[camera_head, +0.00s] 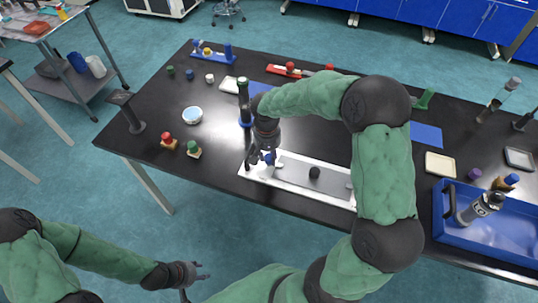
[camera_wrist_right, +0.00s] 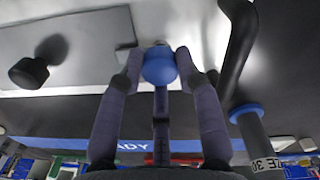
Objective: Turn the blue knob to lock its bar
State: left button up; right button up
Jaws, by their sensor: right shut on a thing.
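The blue knob (camera_head: 268,158) stands at the left end of a white plate (camera_head: 254,174) with a grey panel (camera_head: 298,172) on the black table. In the right wrist view the round blue knob (camera_wrist_right: 159,66) sits between the fingertips. My right gripper (camera_head: 261,158) is shut on it from the table's back side. A flat grey bar (camera_wrist_right: 124,57) lies beside the knob in the right wrist view; its far end is hard to make out. My left gripper (camera_head: 194,271) hangs low in front of the table, empty, fingers spread.
A black knob (camera_head: 314,172) stands on the panel. A dark cylinder with a blue base (camera_head: 245,118) stands close behind the right gripper. A blue tray (camera_head: 443,228) is at right.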

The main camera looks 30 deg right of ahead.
aim_at(267, 156)
jog(key=shift+w, duration=0.1)
jog(key=o, duration=1.1)
jog(key=shift+o, duration=0.2)
notch_tip(267, 156, up, 12)
jog(key=shift+a, duration=0.25)
